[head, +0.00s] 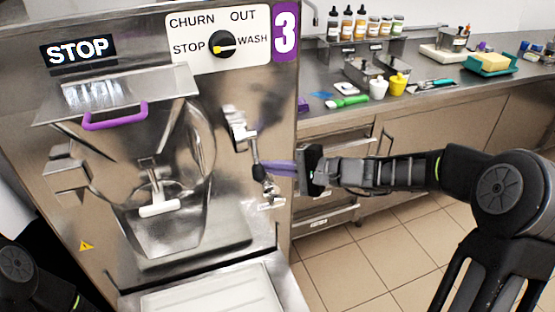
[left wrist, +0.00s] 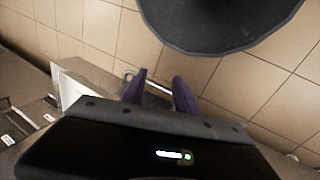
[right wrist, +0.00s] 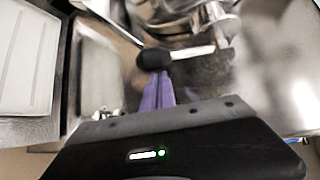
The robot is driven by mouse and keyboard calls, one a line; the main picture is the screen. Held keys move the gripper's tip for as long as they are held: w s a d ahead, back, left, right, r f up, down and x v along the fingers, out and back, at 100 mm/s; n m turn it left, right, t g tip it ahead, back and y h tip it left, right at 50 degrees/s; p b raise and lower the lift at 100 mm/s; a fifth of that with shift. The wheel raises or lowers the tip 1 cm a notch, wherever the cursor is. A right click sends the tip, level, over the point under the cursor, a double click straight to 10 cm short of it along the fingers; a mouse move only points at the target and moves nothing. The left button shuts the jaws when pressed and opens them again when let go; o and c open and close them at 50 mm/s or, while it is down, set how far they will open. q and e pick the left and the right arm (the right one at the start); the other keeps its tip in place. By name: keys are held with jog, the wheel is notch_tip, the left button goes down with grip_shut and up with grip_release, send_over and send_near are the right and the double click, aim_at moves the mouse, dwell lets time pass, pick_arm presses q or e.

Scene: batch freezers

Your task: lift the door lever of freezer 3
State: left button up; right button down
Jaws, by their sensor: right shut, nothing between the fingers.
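Freezer 3 (head: 130,30) fills the left of the head view, marked by a purple sign with a white 3. Its door lever (head: 254,150) is a metal rod at the right of the door, running downward to a black knob (head: 259,173). My right gripper (head: 270,169) comes from the right with its purple fingers shut and empty, tips at the knob. In the right wrist view the fingers (right wrist: 160,75) end right by the black knob (right wrist: 153,59); I cannot tell whether they touch. My left gripper (left wrist: 159,74) is open and empty above the tiled floor.
The freezer front has a purple-handled chute cover (head: 115,117), a dial (head: 222,44) and a pale tray (head: 200,300) below. A steel counter (head: 440,97) with bottles, cups and a green-handled tool (head: 350,101) stands behind my right arm. Tiled floor lies below it.

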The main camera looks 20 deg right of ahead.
jog(key=shift+s+a, duration=0.1)
jog(key=shift+s, duration=0.05)
jog(key=shift+r, duration=0.1)
dwell(0.3)
jog(key=shift+s+p, duration=0.2)
jog(key=shift+p, duration=0.35)
jog(key=shift+s+r+g+p, duration=0.1)
jog(key=shift+g+p, duration=0.2)
